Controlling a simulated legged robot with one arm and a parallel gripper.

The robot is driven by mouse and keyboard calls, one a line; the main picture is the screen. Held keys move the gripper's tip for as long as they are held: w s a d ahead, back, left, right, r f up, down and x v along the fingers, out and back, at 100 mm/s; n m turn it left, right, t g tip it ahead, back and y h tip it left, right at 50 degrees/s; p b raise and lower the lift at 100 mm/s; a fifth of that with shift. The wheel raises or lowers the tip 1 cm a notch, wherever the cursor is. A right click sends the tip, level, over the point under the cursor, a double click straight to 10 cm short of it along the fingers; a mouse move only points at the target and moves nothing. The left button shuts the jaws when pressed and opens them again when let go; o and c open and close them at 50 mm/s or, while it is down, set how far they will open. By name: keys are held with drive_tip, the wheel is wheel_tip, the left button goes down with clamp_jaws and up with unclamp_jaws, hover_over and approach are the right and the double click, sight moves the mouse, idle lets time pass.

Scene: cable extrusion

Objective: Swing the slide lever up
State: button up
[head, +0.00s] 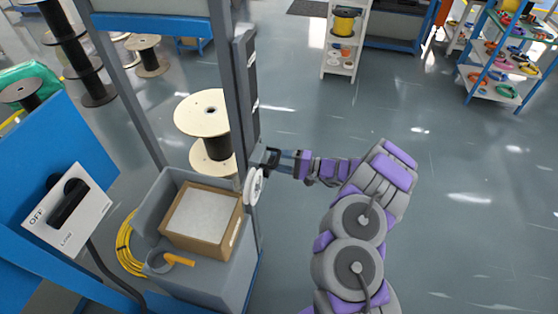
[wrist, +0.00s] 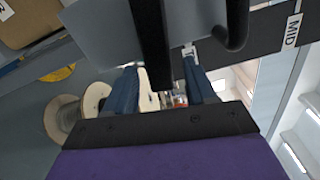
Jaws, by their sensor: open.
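The slide lever is a black handle (head: 269,158) on the grey post, beside the lower end of a dark vertical strip (head: 252,90) with small white labels. In the wrist view a black bar (wrist: 152,45) of it comes down between my fingers, and a black hooked part (wrist: 237,25) is to the right. My gripper (head: 283,161) is at the handle from the right. In the wrist view my gripper (wrist: 163,78) is open, its two blue fingers on either side of the bar. Whether a finger touches it cannot be told. A label reading MID (wrist: 292,30) is at upper right.
A white disc (head: 254,186) is on the post just below the handle. A grey bin (head: 215,277) holds a cardboard box (head: 232,232). A white OFF panel (head: 95,207) with a black handle is at left. Cable spools (head: 203,112) stand behind the post.

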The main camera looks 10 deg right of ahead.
drive_tip(key=p+v, duration=0.3)
drive_tip(key=v, duration=1.4)
drive_tip(key=shift+d, duration=0.25)
drive_tip(key=shift+a, duration=0.1)
drive_tip(key=s+a+r+n+g, duration=0.3)
drive_tip(key=a+r+g, duration=0.2)
drive_tip(key=a+r, duration=0.45)
drive_tip(key=s+a+r+n+g, duration=0.3)
drive_tip(key=a+r+g, duration=0.1)
drive_tip(key=a+r, duration=0.55)
drive_tip(key=s+a+r+n+g+h, duration=0.1)
drive_tip(key=s+a+r+g+h, duration=0.2)
drive_tip(key=s, duration=0.4)
drive_tip(key=s+r+n+h, duration=0.1)
drive_tip(key=s+r+h, duration=0.2)
drive_tip(key=s+h, duration=0.75)
drive_tip(key=s+d+f+m+t+h, duration=0.1)
drive_tip(key=s+d+m+t+h, duration=0.1)
drive_tip(key=s+d, duration=1.1)
drive_tip(key=s+t+h, duration=0.1)
drive_tip(key=s+t, duration=0.1)
drive_tip(key=s, duration=0.1)
drive_tip(key=shift+f, duration=0.4)
